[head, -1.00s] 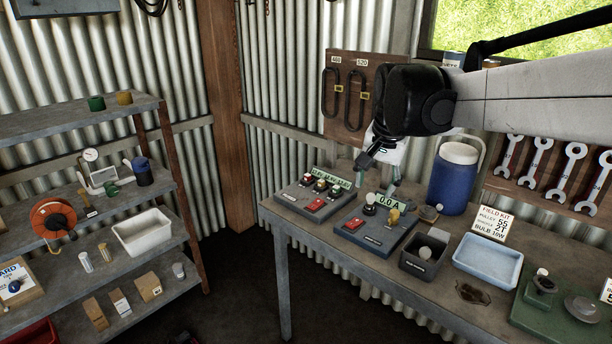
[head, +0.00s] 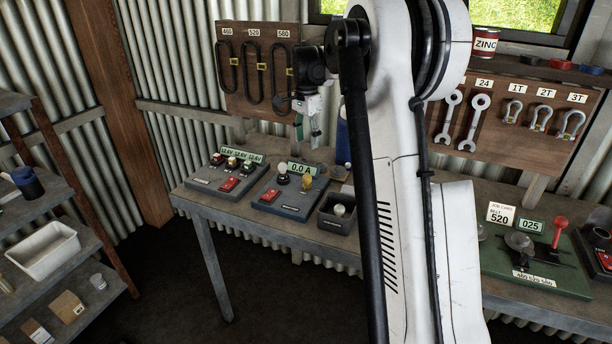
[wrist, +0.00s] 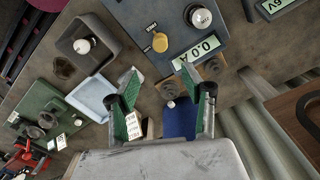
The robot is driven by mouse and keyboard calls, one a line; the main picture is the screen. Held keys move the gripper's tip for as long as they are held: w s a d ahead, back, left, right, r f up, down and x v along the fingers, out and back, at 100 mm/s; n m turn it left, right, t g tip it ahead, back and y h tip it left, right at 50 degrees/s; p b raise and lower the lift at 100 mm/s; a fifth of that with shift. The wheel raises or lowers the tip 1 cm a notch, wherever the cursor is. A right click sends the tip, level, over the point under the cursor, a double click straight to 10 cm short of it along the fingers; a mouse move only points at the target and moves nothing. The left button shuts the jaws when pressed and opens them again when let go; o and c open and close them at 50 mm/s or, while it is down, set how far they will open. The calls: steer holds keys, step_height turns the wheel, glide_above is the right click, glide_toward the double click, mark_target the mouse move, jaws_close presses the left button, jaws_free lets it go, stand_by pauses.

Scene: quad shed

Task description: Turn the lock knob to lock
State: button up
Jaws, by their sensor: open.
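My gripper (head: 307,132) is open and empty, raised above the back of the bench. In the wrist view its green-padded fingers (wrist: 160,78) are spread apart with nothing between them. I see no part plainly marked as a lock knob. A green unit (head: 510,277) at the right of the bench carries a round grey part (head: 519,240) and an upright red-headed handle (head: 561,222). It also shows in the wrist view (wrist: 40,105), far from my fingers. A yellow knob (head: 306,184) stands on the 0.0 A panel (head: 270,197), lower than my gripper.
My arm covers the middle of the head view and hides part of the bench (head: 255,231). A dark bin (head: 328,222) and a three-display panel (head: 210,182) stand on the bench. Belts (head: 253,75) and wrenches (head: 471,122) hang behind. A shelf stands at left.

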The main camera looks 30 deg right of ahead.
mark_target(307, 176)
step_height(307, 176, down, 14)
steer(key=shift+d+p, duration=0.1)
steer(key=shift+p, duration=0.2)
stand_by(0.3)
jaws_close()
stand_by(0.3)
